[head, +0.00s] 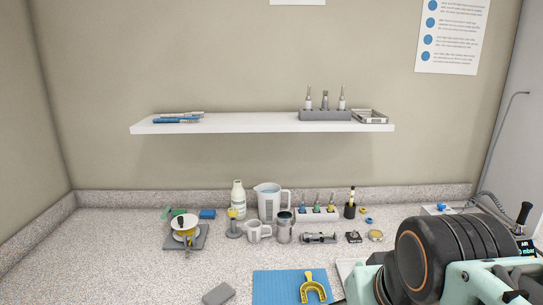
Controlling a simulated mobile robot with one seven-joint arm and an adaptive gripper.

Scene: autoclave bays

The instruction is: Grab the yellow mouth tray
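The yellow mouth tray (313,288) lies on the blue mat (272,287) at the bottom middle of the head view. My arm fills the lower right of the view, to the right of the mat. My gripper's fingers do not show, so I cannot see whether they are open or shut.
A grey block (219,294) lies left of the mat. Behind stand a white bottle (238,196), a measuring jug (268,203), a metal cup (284,228) and a bur rack (317,216). A shelf (240,123) hangs above. The counter's left front is clear.

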